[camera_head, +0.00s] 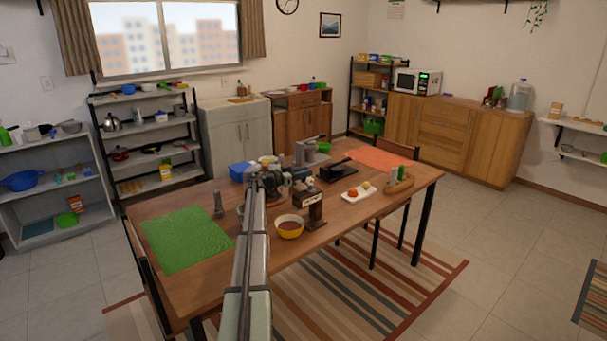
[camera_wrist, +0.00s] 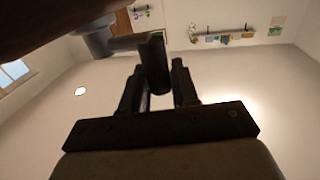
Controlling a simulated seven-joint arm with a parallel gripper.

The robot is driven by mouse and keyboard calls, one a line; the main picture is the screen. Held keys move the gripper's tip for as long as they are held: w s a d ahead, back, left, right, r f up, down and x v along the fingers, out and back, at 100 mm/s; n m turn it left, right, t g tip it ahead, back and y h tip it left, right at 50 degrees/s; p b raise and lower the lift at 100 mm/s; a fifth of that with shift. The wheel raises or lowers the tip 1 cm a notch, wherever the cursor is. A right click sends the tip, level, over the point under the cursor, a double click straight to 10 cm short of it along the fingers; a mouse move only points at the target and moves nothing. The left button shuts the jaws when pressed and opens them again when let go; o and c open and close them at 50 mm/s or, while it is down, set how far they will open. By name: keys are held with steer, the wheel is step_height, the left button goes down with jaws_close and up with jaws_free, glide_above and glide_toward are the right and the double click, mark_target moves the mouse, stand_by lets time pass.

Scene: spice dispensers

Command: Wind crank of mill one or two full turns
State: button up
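A dark wooden mill with a pale label (camera_head: 308,208) stands upright near the middle of the table. A grey mill-like device (camera_head: 306,152) stands behind it. My gripper (camera_head: 268,182) is beside the wooden mill's upper left; its fingers are too small to make out there. In the wrist view, a dark upright crank knob (camera_wrist: 153,68) sits between the two fingers of my gripper (camera_wrist: 157,88). A crank arm (camera_wrist: 130,42) runs from the knob to a grey rounded part (camera_wrist: 92,40) at upper left. The fingers are close to the knob; whether both touch it is unclear.
A yellow bowl with brown contents (camera_head: 289,227) stands just in front of the wooden mill. A white tray with food (camera_head: 358,193) and a wooden holder (camera_head: 399,182) are to the right. A green mat (camera_head: 187,238) lies on the left. A grey shaker (camera_head: 218,206) stands beside it.

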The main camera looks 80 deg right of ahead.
jaws_close()
steer(key=shift+a+h, duration=0.15)
steer(key=shift+h, duration=0.15)
steer(key=shift+w+a+r+n+t+h, duration=0.15)
steer(key=shift+a+n+t+h, duration=0.4)
steer(key=shift+n+t+h, duration=1.1)
steer(key=shift+w+a+f+n+t+h, duration=0.15)
steer(key=shift+a+n+t+h, duration=0.6)
steer(key=shift+n+t, duration=1.65)
steer(key=shift+w+a+r+n+t+h, duration=0.15)
steer(key=shift+w+a+n+t+h, duration=0.2)
steer(key=shift+n+t+h, duration=1.75)
steer(key=shift+s+a+m+t+y, duration=0.1)
steer(key=shift+m+t+y, duration=0.6)
steer(key=shift+m+t, duration=0.15)
steer(key=shift+a+n+t, duration=0.1)
steer(key=shift+n+t, duration=0.2)
steer(key=shift+t, duration=0.2)
